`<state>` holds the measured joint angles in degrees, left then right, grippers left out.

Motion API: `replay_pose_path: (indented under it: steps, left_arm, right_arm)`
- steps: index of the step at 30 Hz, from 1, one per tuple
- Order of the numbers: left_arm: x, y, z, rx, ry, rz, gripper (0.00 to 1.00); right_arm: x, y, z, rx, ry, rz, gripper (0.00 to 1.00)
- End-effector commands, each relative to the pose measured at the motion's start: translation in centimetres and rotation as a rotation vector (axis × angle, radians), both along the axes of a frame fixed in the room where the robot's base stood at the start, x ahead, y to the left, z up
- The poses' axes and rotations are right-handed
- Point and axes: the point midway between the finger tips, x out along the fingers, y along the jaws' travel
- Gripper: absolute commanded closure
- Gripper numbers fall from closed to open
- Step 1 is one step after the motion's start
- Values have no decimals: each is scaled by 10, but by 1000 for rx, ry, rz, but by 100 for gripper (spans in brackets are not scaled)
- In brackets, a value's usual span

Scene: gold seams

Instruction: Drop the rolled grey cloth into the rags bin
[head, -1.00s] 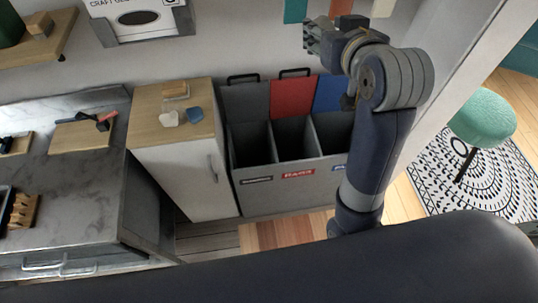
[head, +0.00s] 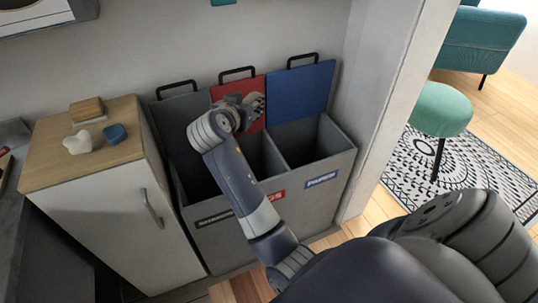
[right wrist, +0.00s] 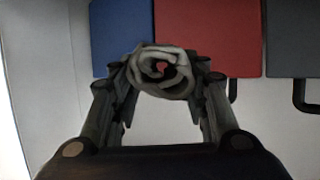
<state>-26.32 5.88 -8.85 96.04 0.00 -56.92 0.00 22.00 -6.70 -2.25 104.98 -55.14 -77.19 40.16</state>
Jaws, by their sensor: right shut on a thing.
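The rolled grey cloth (right wrist: 163,72) shows end-on in the right wrist view, held between the two fingers of my right gripper (right wrist: 160,85). In the head view my right gripper (head: 250,104) is in front of the upright red lid (head: 232,87), above the middle compartment. That middle compartment is the rags bin (head: 274,197); my forearm covers part of its red label. The cloth cannot be made out clearly in the head view. In the right wrist view the red lid (right wrist: 205,30) is behind the cloth. My left gripper is not in view.
A blue-lidded compartment (head: 322,182) is on the right and a grey-lidded one (head: 212,218) on the left. A white cabinet (head: 110,225) with a wooden top stands left of the bins. A wall edge (head: 378,120) rises on the right.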

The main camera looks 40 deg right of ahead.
Motion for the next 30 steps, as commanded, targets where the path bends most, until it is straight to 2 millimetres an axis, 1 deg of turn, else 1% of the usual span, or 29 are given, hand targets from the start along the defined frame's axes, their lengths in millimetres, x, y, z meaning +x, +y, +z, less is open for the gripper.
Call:
replay_pose_path:
  steps: [1,4,7,10,17,24,30]
  left_arm:
    - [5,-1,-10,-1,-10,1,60]
    - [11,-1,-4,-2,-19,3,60]
    - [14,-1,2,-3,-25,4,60]
    - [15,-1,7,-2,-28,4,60]
    - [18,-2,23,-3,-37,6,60]
    - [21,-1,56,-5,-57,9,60]
    - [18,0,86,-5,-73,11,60]
  right_arm:
    - [2,-5,-28,0,1,-28,75]
    - [4,-13,-51,0,0,-73,75]
    - [6,-18,-65,1,-1,-101,75]
    - [7,-21,-72,0,-1,-116,75]
    - [7,-22,-78,1,-1,-123,75]
    - [7,-22,-90,0,-1,-121,75]
    - [7,-22,-100,0,0,-121,75]
